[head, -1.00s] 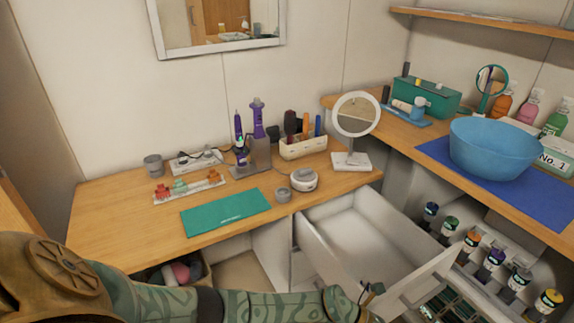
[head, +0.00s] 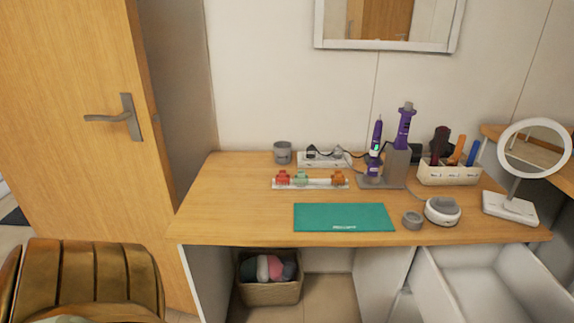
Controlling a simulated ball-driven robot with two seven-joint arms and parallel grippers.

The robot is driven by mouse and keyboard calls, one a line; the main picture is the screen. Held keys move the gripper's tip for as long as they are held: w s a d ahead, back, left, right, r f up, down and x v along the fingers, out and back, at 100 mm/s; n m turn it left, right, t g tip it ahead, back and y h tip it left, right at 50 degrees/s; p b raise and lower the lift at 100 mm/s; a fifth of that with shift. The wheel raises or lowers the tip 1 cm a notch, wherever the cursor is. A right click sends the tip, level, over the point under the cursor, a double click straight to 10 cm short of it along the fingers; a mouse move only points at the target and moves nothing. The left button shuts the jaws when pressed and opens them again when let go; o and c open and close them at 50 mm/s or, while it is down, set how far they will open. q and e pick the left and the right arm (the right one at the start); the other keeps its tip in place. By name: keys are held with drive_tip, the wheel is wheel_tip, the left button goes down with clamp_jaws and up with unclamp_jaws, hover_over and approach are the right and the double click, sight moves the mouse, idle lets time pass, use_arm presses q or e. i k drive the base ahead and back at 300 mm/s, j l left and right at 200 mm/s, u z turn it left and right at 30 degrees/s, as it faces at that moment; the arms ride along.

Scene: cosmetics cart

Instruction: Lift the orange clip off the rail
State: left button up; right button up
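The orange clip (head: 338,178) sits at the right end of the white rail (head: 312,184) on the wooden table. A green clip (head: 300,178) sits near the middle of the rail and a red clip (head: 283,177) at its left end. The clips are small, and how they grip the rail cannot be made out. Neither gripper shows in the head view.
A teal mat (head: 343,217) lies in front of the rail. A grey cup (head: 283,152) and a white tray with cables (head: 324,160) stand behind it. A purple styling tool stands in a grey holder (head: 397,166) to the right. An open drawer (head: 490,290) juts out at lower right.

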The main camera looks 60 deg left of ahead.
sight(338, 177)
drive_tip(key=i+j+u, duration=0.15)
drive_tip(key=u, duration=0.3)
drive_tip(key=i+u, duration=0.15)
drive_tip(key=u, duration=0.3)
drive_tip(key=i+j+u, duration=0.1)
drive_tip(key=u, duration=0.35)
drive_tip(key=i, duration=0.05)
